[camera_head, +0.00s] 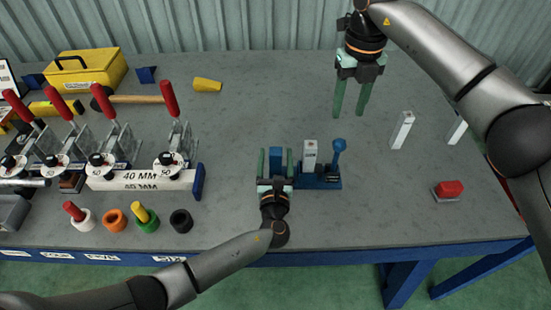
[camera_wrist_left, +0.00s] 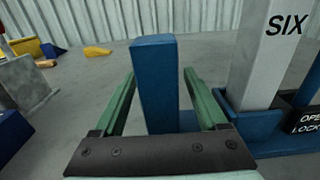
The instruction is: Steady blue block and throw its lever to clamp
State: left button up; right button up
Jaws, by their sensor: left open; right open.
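The blue block (camera_head: 320,182) is a low base on the bench with a blue upright post (camera_head: 276,160) at its left end. A white piece (camera_head: 310,155) stands in it, marked SIX in the left wrist view (camera_wrist_left: 265,60). Its lever (camera_head: 338,158) stands up at the right, topped by a blue ball. My left gripper (camera_head: 276,164) is open, with its green fingers on either side of the post; the post also shows in the left wrist view (camera_wrist_left: 156,85). Contact cannot be told. My right gripper (camera_head: 350,98) is open and empty, fingers down, above the bench behind the lever.
White posts (camera_head: 402,130) and a red-topped item (camera_head: 448,190) stand at the right. Red-handled clamps (camera_head: 170,130) and a 40 MM bar (camera_head: 140,179) lie left, with coloured rings (camera_head: 181,221) in front. The bench middle behind the block is clear.

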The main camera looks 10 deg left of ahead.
pick_arm(q)
grip_shut()
dwell(0.4)
dwell(0.7)
pick_arm(e)
jog(key=shift+s+a, duration=0.15)
jog(key=shift+c, duration=1.4)
jog(key=s+a+n, duration=0.1)
jog(key=s+a+n+t+h, duration=0.1)
jog(key=s+a+r+n, duration=0.1)
jog(key=s, duration=0.1)
jog(key=shift+a+t, duration=0.4)
grip_shut()
jog(key=shift+s+a+f+n+t+h, duration=0.1)
jog(key=shift+s+a+n+t+h, duration=0.25)
jog(key=shift+s, duration=0.5)
jog(key=shift+s+a+f+n+t+h, duration=0.15)
jog(key=shift+s+a+n, duration=0.3)
jog(key=shift+s, duration=0.45)
jog(key=shift+s+a+f+n+t+h, duration=0.1)
jog(key=shift+s+a+n+t, duration=0.35)
jog(key=shift+s, duration=0.4)
